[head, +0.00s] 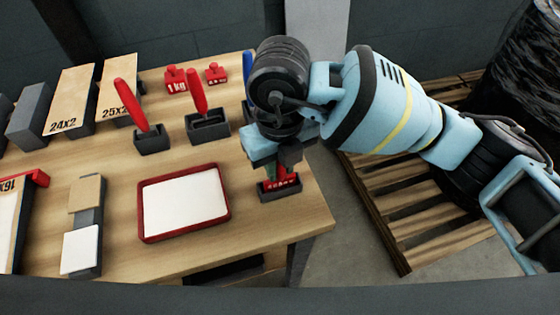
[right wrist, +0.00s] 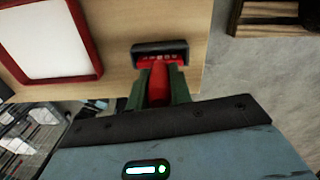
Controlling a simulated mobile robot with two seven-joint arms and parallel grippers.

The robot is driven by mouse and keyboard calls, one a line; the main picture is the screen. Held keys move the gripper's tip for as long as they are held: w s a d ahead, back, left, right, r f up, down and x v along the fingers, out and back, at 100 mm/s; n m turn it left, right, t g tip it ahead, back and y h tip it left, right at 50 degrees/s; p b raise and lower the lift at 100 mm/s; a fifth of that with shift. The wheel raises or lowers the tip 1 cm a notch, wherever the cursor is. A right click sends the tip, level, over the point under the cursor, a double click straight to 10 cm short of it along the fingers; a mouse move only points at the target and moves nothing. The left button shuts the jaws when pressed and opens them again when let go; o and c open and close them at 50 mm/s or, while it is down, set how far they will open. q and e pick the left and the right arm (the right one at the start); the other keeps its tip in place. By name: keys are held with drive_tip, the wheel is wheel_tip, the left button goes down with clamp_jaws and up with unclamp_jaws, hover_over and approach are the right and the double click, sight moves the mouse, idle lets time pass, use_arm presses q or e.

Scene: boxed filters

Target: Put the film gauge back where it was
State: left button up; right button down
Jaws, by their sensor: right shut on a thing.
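The film gauge (head: 283,183) is a red piece with pale markings near the right end of the wooden table. It also shows in the right wrist view (right wrist: 158,80), where its red body is between the green fingers. My right gripper (head: 278,162) is above it, pointing down and shut on it. The gauge's marked lower end is at a small dark holder (head: 270,196), also in the right wrist view (right wrist: 160,47). I cannot tell whether it is fully seated there. My left gripper is not in view.
A red-rimmed white tray (head: 140,228) lies left of the holder. Red-handled tools stand in dark holders (head: 153,140) (head: 208,127) behind it, with red weights (head: 176,80) farther back. The table's right edge is close to the holder; a wooden pallet (head: 385,205) lies beyond.

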drive_tip(key=shift+f, duration=0.1)
drive_tip(key=c, duration=1.7)
unclamp_jaws()
drive_tip(key=o, duration=0.4)
drive_tip(key=shift+o, duration=0.2)
wheel_tip(320, 180, up, 12)
drive_tip(key=shift+r+p, duration=0.15)
drive_tip(key=shift+p, duration=0.15)
